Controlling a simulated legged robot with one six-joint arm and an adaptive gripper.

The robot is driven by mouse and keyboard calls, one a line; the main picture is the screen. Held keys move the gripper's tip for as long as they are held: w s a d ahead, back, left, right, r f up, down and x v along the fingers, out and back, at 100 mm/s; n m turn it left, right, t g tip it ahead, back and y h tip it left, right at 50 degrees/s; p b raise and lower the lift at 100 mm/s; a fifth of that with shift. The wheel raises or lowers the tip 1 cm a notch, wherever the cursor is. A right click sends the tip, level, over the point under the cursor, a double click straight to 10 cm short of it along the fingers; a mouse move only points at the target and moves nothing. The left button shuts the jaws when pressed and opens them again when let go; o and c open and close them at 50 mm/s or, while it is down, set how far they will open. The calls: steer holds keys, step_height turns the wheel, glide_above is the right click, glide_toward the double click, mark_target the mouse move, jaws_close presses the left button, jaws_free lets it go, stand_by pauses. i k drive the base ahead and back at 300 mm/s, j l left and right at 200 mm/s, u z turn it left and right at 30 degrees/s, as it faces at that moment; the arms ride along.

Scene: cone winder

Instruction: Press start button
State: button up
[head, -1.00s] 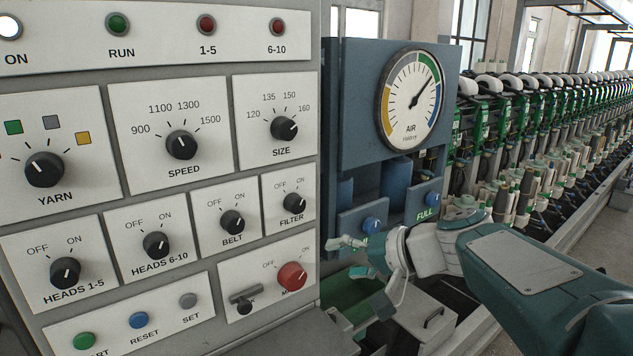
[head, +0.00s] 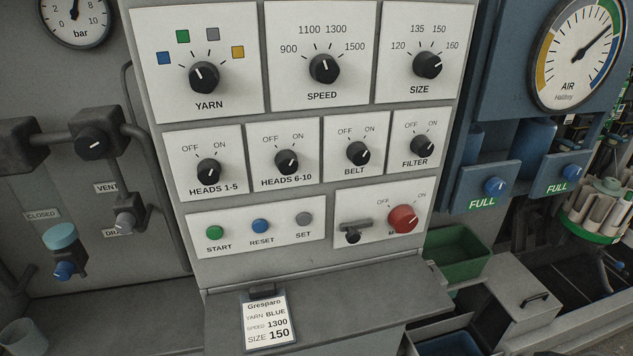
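The green START button (head: 215,233) sits at the left of a white plate low on the grey control panel (head: 235,267). The blue RESET button (head: 260,226) and the grey SET button (head: 304,219) are to its right on the same plate. Nothing covers the START button. My gripper and arm are outside the current head view, so the gripper's state does not show.
A red knob (head: 402,218) and a small black handle (head: 353,232) are right of the buttons. A job card (head: 268,318) lies on the ledge (head: 345,305) below. Valves and pipes (head: 95,145) stand at the left, a green bin (head: 457,255) at the right.

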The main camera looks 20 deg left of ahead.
mark_target(214, 232)
steer(key=u, duration=1.55)
